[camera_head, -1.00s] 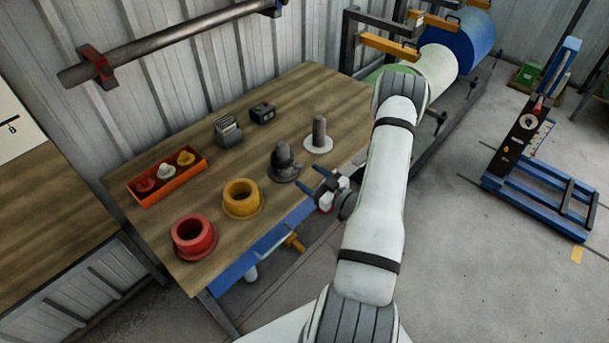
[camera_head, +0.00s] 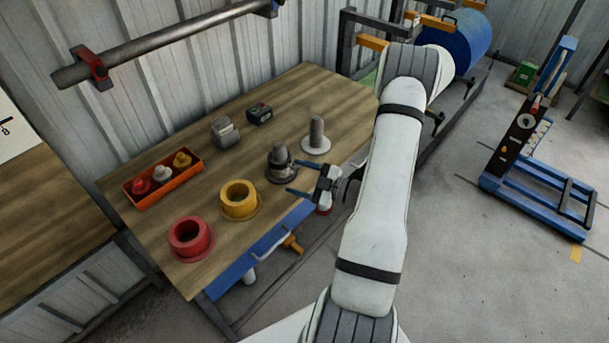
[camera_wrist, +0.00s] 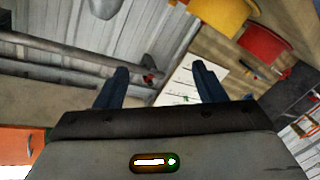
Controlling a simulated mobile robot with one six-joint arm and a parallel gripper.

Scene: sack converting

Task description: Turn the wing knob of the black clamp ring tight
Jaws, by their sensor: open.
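The black clamp ring (camera_head: 281,168) stands on the workbench, with a dark grey raised part at its centre. Its wing knob cannot be made out clearly at this size. My gripper (camera_head: 293,177) is open and empty beside the ring's right side, fingers pointing left toward it. I cannot tell if a finger touches the ring. In the wrist view my open fingers (camera_wrist: 163,82) show with nothing between them. A grey rounded thing (camera_wrist: 104,6) is at the top edge there, cut off, possibly part of the ring.
A yellow ring (camera_head: 239,200) and a red ring (camera_head: 190,239) stand to the left. A grey post on a white base (camera_head: 316,149) is close behind. An orange tray (camera_head: 166,187) holds three coloured knobs. The workbench (camera_head: 180,216) has free room in its middle.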

